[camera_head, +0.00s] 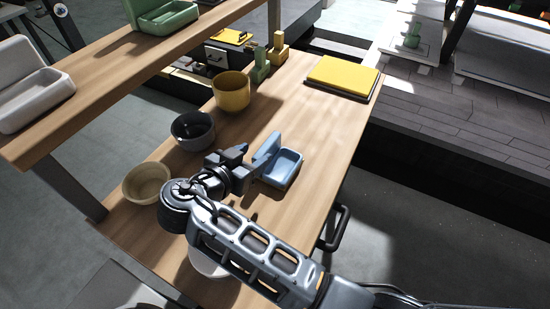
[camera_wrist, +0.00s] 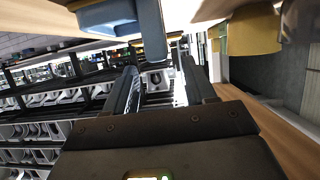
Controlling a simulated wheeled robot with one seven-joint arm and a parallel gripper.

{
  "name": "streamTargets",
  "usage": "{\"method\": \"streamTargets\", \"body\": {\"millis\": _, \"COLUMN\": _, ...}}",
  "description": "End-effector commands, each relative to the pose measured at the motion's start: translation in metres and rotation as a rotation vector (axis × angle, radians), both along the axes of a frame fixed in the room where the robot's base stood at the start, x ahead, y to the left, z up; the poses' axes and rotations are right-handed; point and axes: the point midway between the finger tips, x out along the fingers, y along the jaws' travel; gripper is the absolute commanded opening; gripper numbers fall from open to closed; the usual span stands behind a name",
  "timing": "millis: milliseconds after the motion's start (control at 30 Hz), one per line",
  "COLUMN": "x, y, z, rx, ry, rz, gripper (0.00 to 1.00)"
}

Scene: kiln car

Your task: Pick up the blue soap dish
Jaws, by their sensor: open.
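The blue soap dish (camera_head: 284,170) sits on the wooden table near its right edge, a shallow tray with an upright back slab on its left side. My gripper (camera_head: 243,160) is open and empty just left of that slab in the head view. In the wrist view the blue soap dish (camera_wrist: 152,30) shows at the top, its slab in line with the gap between my fingertips (camera_wrist: 160,72) and seemingly just beyond them. I cannot tell whether a finger touches it. My arm hides part of the table in front.
A cream bowl (camera_head: 144,186), a dark grey bowl (camera_head: 193,132) and a yellow pot (camera_head: 232,93) stand along the left. A white dish (camera_head: 205,264) is partly under my arm. A yellow slab (camera_head: 343,74) lies at the far end. A raised shelf (camera_head: 125,55) overhangs the left.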

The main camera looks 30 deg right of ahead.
Motion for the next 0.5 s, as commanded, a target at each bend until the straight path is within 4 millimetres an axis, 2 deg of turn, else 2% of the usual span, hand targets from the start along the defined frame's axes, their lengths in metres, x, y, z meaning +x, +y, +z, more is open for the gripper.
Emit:
{"method": "streamTargets", "body": {"millis": 167, "x": 0.006, "y": -0.009, "z": -0.002, "rx": 0.0, "ry": -0.001, "rz": -0.003, "gripper": 0.55}}
{"method": "streamTargets", "body": {"millis": 500, "x": 0.029, "y": -0.048, "z": -0.019, "rx": -0.001, "ry": -0.001, "rz": -0.004, "gripper": 0.55}}
